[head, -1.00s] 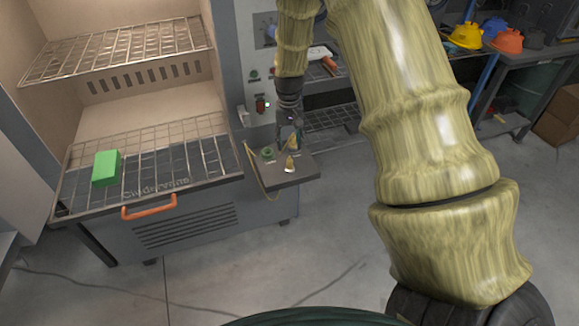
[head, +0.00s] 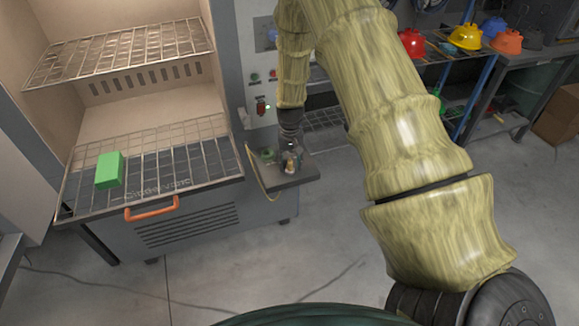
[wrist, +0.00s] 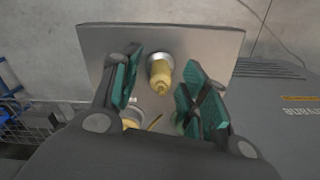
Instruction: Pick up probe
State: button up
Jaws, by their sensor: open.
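A brass-coloured upright piece that looks like the probe (wrist: 160,72) stands in a pale round base on a small grey shelf (wrist: 215,42). In the wrist view my gripper (wrist: 159,92) is open, with one green-padded finger on each side of the probe and a gap to each. In the head view my gripper (head: 291,160) is low over the shelf (head: 296,178), and the probe's tip (head: 290,170) shows just under it, mostly hidden.
A green round part (head: 268,155) sits on the shelf left of my gripper, and a thin yellow cable (head: 262,184) loops below it. The oven cabinet with wire racks (head: 200,160) and a green block (head: 109,170) is to the left.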

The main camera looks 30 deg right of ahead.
jog(key=shift+f, duration=0.7)
grip_shut()
jog(key=shift+r, duration=0.1)
